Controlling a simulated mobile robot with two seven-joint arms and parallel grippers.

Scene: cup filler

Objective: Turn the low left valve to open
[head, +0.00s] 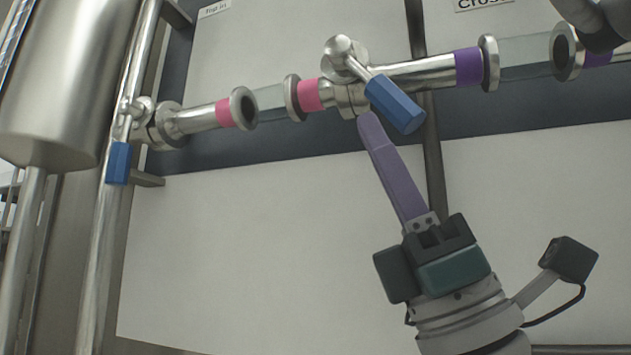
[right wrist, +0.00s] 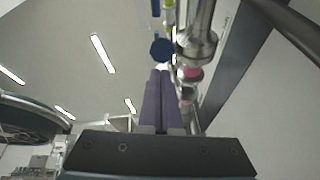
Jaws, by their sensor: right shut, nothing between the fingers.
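A valve with a blue faceted handle (head: 395,103) sits on the steel pipe in the middle of the head view. Its handle slants down to the right from the round valve hub (head: 343,57). A second valve at the far left has a blue handle (head: 118,163) hanging straight down. I cannot tell from the picture which one is the low left valve. My right gripper (head: 368,121) is shut and empty, its purple fingers pointing up just below and left of the middle handle. In the right wrist view, a round blue end (right wrist: 162,49) shows just beyond the fingertips; contact is unclear.
The horizontal pipe has pink bands (head: 310,96), a purple band (head: 468,66) and clear sections (head: 525,57). A steel tank (head: 65,80) stands at the left. A pale panel (head: 250,240) lies behind, clear of objects below the pipe.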

